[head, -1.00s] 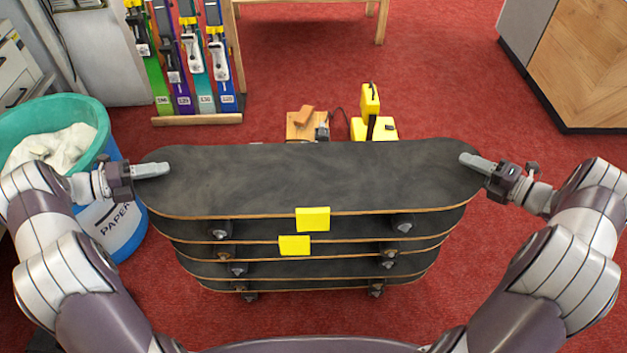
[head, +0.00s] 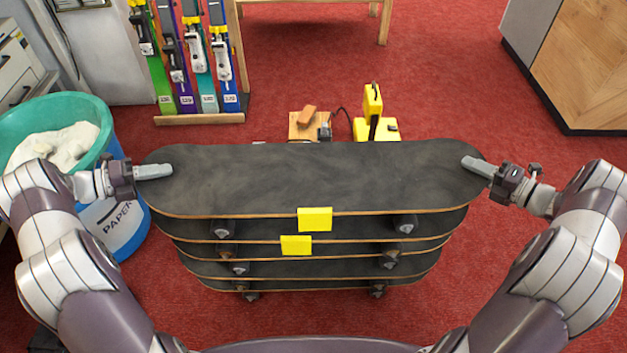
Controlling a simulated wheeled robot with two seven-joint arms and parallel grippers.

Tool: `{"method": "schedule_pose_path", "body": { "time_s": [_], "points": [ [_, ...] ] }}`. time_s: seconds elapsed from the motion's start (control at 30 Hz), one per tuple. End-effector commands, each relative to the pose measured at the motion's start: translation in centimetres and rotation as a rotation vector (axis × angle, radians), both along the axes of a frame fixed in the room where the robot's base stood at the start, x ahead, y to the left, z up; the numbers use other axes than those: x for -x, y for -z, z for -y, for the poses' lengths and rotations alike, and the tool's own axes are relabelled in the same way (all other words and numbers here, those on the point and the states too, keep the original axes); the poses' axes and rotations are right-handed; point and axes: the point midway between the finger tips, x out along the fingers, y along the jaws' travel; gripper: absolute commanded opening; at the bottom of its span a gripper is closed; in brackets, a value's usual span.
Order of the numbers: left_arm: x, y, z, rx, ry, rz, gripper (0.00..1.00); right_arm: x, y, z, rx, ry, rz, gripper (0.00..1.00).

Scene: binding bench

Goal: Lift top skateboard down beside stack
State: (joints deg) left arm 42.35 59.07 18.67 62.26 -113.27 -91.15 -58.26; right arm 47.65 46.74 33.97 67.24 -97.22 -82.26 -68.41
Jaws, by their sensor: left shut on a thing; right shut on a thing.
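The top skateboard (head: 310,175) is black with a wood-coloured edge and a yellow tag (head: 315,219) on its near side. It lies level, above the stack of several similar skateboards (head: 345,269); I cannot tell whether its wheels touch the board below. A second yellow tag (head: 296,245) is on a board under it. My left gripper (head: 154,172) is shut on the top skateboard's left end. My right gripper (head: 478,166) is shut on its right end. The lower fingers are hidden beneath the deck.
A blue bin with a green rim (head: 52,107) stands close by my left arm. Behind the stack are a wooden block on a board (head: 303,128) and a yellow tool (head: 375,118). Skis (head: 195,60) stand in a rack at the back left. Red floor (head: 500,80) is clear at right.

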Motion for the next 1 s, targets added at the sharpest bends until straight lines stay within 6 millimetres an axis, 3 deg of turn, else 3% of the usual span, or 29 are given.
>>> {"method": "schedule_pose_path", "body": {
  "time_s": [0.7, 1.0],
  "points": [
    [0.0, 0.1, -0.2, -0.001, -0.004, 0.0, 0.0, 0.0, 0.1, 0.2, 0.0, 0.006, -0.001, 0.0],
    [0.0, -2.0, -0.2, -0.001, -0.004, 0.004, 0.0, -0.1, -2.0, 0.3, 0.001, 0.006, 0.003, 0.0]
  ]
}}
